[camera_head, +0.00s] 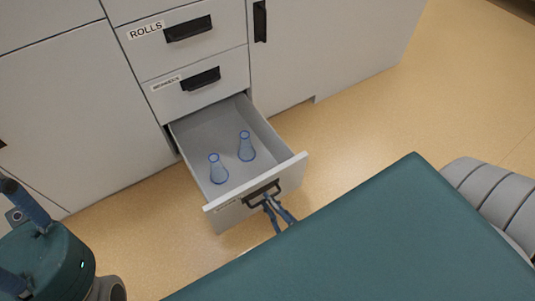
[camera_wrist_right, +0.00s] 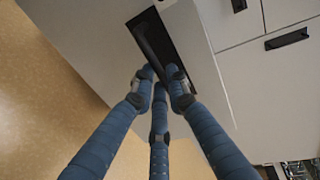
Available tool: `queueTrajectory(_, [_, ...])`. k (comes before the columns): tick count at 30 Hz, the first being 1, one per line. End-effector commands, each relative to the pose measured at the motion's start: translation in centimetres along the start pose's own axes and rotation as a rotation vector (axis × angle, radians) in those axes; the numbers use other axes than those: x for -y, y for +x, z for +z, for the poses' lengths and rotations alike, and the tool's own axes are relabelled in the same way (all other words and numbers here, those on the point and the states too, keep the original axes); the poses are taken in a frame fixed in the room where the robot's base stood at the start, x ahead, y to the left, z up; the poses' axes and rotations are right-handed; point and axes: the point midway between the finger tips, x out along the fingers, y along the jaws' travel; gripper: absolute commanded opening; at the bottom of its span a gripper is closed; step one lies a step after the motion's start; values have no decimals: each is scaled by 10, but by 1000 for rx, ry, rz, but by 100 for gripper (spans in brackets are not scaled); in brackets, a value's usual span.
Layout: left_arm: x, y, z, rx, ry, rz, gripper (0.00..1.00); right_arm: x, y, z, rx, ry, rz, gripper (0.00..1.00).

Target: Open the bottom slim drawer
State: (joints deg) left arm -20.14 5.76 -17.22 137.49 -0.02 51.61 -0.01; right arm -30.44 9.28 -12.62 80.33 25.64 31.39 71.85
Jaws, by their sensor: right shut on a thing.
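The bottom slim drawer (camera_head: 250,112) is pulled well out of the grey cabinet in the head view. Two blue-tinted flasks (camera_head: 218,168) (camera_head: 246,146) stand upright inside it. My right gripper (camera_head: 271,203) is shut on the black handle (camera_head: 250,199) of the drawer front. In the right wrist view, the blue fingers of the right gripper (camera_wrist_right: 160,78) meet at the dark handle (camera_wrist_right: 152,40), and the contact is partly hidden by the fingertips. Part of my left gripper (camera_head: 24,203) shows at the lower left in the head view, but its fingertips are cut off.
Shut drawers sit above, one labelled ROLLS (camera_head: 190,35) and a smaller-labelled one (camera_head: 200,85). A cabinet door (camera_head: 335,40) is shut to the right, with another panel (camera_head: 75,115) to the left. The tan floor (camera_head: 365,115) is clear right of the open drawer.

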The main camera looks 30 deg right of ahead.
Motion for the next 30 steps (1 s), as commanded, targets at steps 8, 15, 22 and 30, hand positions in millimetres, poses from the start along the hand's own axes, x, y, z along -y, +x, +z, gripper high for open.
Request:
queueTrajectory(8, [0, 0, 0, 1, 0, 0, 40, 0, 0, 0, -1, 0, -1, 0])
queueTrajectory(15, [0, 0, 0, 1, 0, 0, 40, 0, 0, 0, 0, 0, -1, 33])
queueTrajectory(22, [1, 2, -1, -6, 2, -1, 40, 1, 0, 0, 0, 1, -1, 33])
queueTrajectory(30, [0, 1, -1, -3, 1, 0, 40, 31, -6, 0, -1, 1, -9, 33])
